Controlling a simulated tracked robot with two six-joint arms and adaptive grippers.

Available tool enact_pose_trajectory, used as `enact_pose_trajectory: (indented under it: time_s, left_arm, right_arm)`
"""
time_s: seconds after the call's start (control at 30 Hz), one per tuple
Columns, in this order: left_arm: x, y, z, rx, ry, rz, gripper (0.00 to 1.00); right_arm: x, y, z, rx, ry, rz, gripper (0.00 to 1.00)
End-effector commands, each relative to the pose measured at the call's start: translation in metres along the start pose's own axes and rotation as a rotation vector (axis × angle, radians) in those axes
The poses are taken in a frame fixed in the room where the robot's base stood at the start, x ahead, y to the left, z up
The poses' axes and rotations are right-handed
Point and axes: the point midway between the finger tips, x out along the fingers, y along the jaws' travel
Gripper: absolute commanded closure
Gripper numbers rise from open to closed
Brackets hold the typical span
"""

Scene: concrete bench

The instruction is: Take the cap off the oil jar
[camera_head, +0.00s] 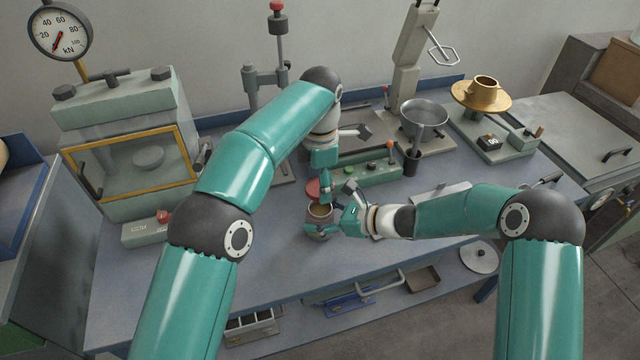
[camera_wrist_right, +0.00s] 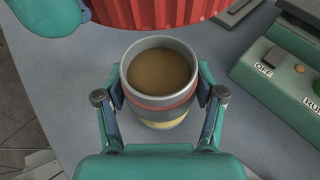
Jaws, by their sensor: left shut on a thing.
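The oil jar (camera_head: 320,211) is on the bench with its mouth open and brown oil showing inside. It also shows in the right wrist view (camera_wrist_right: 160,108), grey with a red band and a yellow patch. My right gripper (camera_wrist_right: 160,95) has its fingers against both sides of the jar. The red ribbed cap (camera_wrist_right: 150,12) is apart from the jar, at the top of the right wrist view; it shows small in the head view (camera_head: 312,188). My left gripper (camera_head: 321,186) is shut on the cap, just above and behind the jar; its fingertips are partly hidden.
A control box (camera_head: 368,173) with buttons stands close behind the jar. A mixer with a metal bowl (camera_head: 424,118) and a brass flow table (camera_head: 482,95) stand at the back right. A yellow-framed press (camera_head: 130,160) stands left. The bench front is clear.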

Motion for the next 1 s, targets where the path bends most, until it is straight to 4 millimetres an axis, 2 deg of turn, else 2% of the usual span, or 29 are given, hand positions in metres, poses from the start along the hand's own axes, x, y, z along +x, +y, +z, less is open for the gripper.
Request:
enact_pose_trajectory:
  time_s: [0.03,0.13,0.57,0.77,1.0]
  left_arm:
    - [0.0,0.0,0.0,0.0,0.0,0.0,0.79]
    - [0.0,0.0,0.0,0.0,0.0,0.0,0.79]
    - [0.0,0.0,0.0,0.0,0.0,0.0,0.79]
    - [0.0,0.0,0.0,0.0,0.0,0.0,0.79]
    - [0.0,0.0,0.0,0.0,0.0,0.0,0.79]
  right_arm:
    - [0.0,0.0,0.0,0.0,0.0,0.0,0.2]
    - [0.0,0.0,0.0,0.0,0.0,0.0,0.04]
    - [-0.005,-0.001,0.0,0.0,-0.001,-0.002,0.04]
    - [-0.031,-0.002,0.0,0.0,0.0,-0.004,0.04]
    - [-0.08,-0.002,-0.001,0.0,0.0,-0.004,0.04]
